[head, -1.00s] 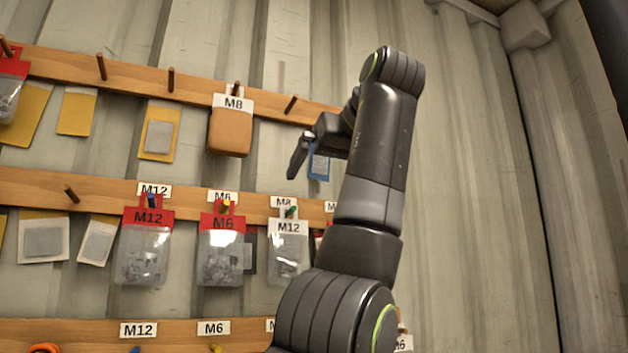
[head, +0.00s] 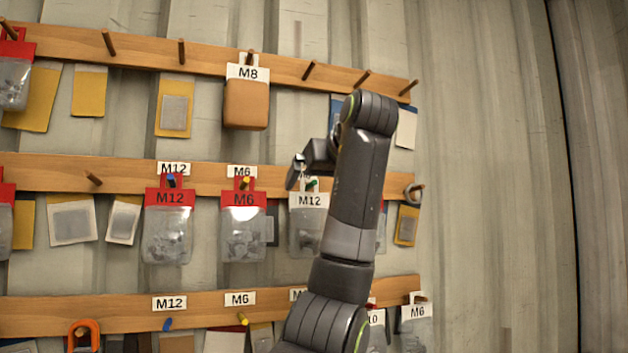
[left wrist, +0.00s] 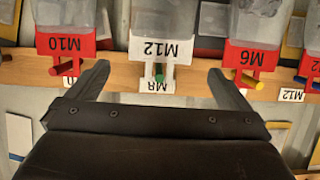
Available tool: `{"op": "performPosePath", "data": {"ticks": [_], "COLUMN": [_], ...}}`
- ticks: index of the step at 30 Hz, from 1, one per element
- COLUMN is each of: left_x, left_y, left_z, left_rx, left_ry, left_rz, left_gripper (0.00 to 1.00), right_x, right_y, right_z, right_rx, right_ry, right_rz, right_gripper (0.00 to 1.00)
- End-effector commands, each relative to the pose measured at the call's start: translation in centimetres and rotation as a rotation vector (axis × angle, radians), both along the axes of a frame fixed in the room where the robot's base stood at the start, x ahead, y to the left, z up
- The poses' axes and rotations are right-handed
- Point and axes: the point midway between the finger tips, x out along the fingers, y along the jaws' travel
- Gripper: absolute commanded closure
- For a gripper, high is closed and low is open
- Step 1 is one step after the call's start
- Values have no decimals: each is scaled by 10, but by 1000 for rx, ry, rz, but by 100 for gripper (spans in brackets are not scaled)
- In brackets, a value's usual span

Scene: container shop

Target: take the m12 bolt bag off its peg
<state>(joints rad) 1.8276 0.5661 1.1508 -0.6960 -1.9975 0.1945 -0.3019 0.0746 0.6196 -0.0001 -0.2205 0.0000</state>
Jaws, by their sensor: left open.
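A clear bag with a white M12 header (head: 309,201) hangs on a green peg (head: 312,183) in the middle row; my arm partly covers it in the head view. In the left wrist view this white-header bag (left wrist: 163,48) appears upside down, between my open fingers, with the green peg (left wrist: 160,76) through its hanger. My left gripper (head: 298,172) is open and empty at its header; the left wrist view shows its fingers (left wrist: 160,88) spread on either side, apart from the bag. Another M12 bag with a red header (head: 169,198) hangs on a blue peg farther left.
A red-header M6 bag (head: 244,199) hangs on a yellow peg just left of the white-header bag. A red-header M10 bag (left wrist: 66,42) hangs on its other side. An M8 pouch (head: 246,104) hangs above. The wall at the right is bare.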

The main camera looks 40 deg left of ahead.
Motion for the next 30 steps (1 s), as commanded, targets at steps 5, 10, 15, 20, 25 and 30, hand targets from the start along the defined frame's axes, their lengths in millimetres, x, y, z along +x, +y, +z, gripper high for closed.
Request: {"op": "performPosePath", "data": {"ticks": [5, 10, 15, 20, 25, 30], "left_x": [9, 17, 21, 21, 21, 21], "left_y": [20, 36, 41, 41, 41, 41], "left_z": [-5, -15, -19, -19, -19, -19], "left_rx": [2, 1, 1, 0, 0, 0], "left_ry": [3, 1, 1, 0, 0, 0], "left_rz": [3, 1, 1, 0, 1, 1], "left_gripper": [0, 0, 0, 0, 12, 34], "right_x": [0, 1, 1, 2, 2, 2], "right_y": [0, 0, -2, -5, -6, -6], "right_z": [22, 24, 26, 26, 26, 26], "right_rx": [1, 0, -2, -5, -7, -7], "right_ry": [-1, -1, -2, -3, -2, -2], "right_rz": [0, 0, 1, 3, 2, 2], "right_gripper": [64, 64, 64, 64, 64, 64]}}
